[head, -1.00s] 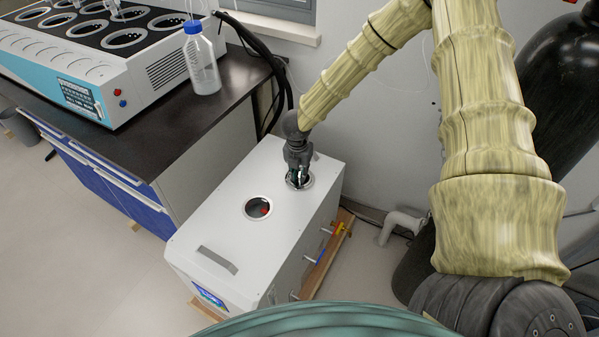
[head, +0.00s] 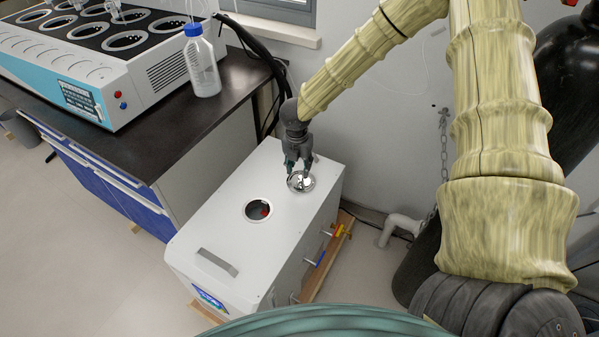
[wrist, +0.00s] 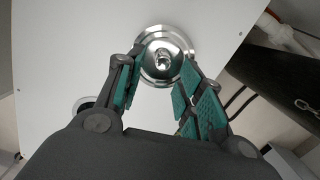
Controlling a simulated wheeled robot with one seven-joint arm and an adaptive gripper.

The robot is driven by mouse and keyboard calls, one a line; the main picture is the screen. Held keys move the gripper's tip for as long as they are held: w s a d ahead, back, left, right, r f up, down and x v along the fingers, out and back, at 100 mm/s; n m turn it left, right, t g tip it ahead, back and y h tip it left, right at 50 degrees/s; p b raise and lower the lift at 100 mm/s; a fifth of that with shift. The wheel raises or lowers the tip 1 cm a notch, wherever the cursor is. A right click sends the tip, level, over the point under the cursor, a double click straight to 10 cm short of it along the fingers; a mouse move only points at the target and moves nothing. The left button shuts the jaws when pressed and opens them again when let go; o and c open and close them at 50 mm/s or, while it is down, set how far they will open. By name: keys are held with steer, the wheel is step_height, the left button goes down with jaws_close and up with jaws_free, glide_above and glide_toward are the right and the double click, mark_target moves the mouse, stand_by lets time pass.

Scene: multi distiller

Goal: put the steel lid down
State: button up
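The steel lid (head: 301,182) is a shiny round disc with a small central knob. It lies flat on the white box top, near the back right end. Whether an opening is beneath it is hidden. In the wrist view the lid (wrist: 151,73) is ahead of the fingers, its knob showing between them. My gripper (head: 298,168) is just above the lid. Its green-padded fingers (wrist: 163,72) are spread with a gap on both sides of the knob, and they hold nothing.
The white box (head: 215,225) has an open round hole (head: 258,209) in front of the lid and a grey handle strip (head: 217,262). A dark bench (head: 150,145) stands left, with a bottle (head: 203,68) on it. A wall is behind; a black cylinder (head: 560,90) stands right.

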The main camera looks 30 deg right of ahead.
mark_target(298, 184)
step_height(298, 184, up, 7)
steer(key=shift+s+a+r, duration=0.15)
steer(key=shift+s+a, duration=0.15)
steer(key=shift+a, duration=0.05)
stand_by(0.3)
